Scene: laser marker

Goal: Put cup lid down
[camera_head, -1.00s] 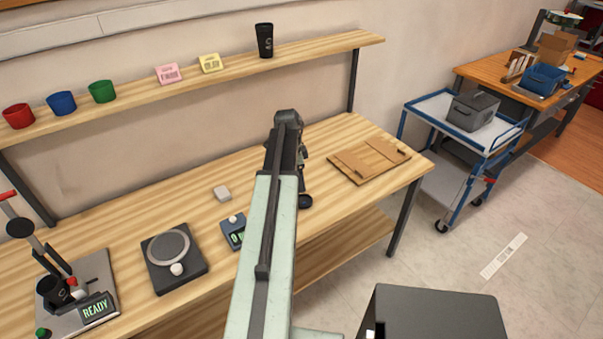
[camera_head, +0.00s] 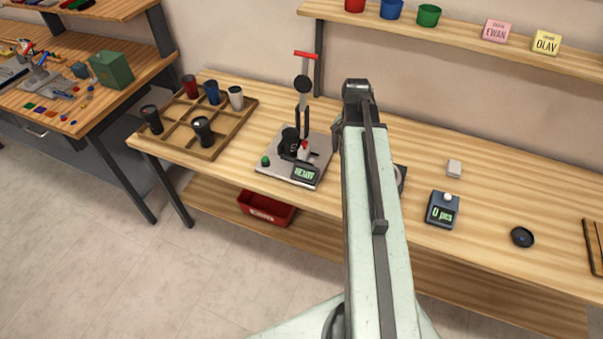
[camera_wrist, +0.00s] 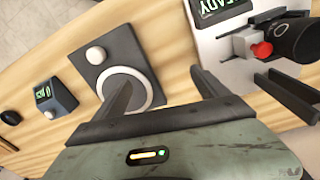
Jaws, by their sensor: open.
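The black round cup lid (camera_head: 522,237) lies on the wooden bench, right of the small counter box (camera_head: 442,208). A black round thing that looks like the same lid (camera_wrist: 11,117) shows at the left edge of the wrist view. My gripper (camera_wrist: 163,88) is open and empty, its fingers apart above the bench near the round-plate device (camera_wrist: 125,87). In the head view my arm hides the fingers and most of that device. A black cup (camera_head: 290,139) sits in the marking machine (camera_head: 308,155); it also shows in the wrist view (camera_wrist: 298,42).
A wooden divided tray (camera_head: 228,120) with several cups stands left of the machine. A shelf (camera_head: 450,30) with coloured cups and name cards hangs above. A red bin (camera_head: 267,209) sits on the lower shelf.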

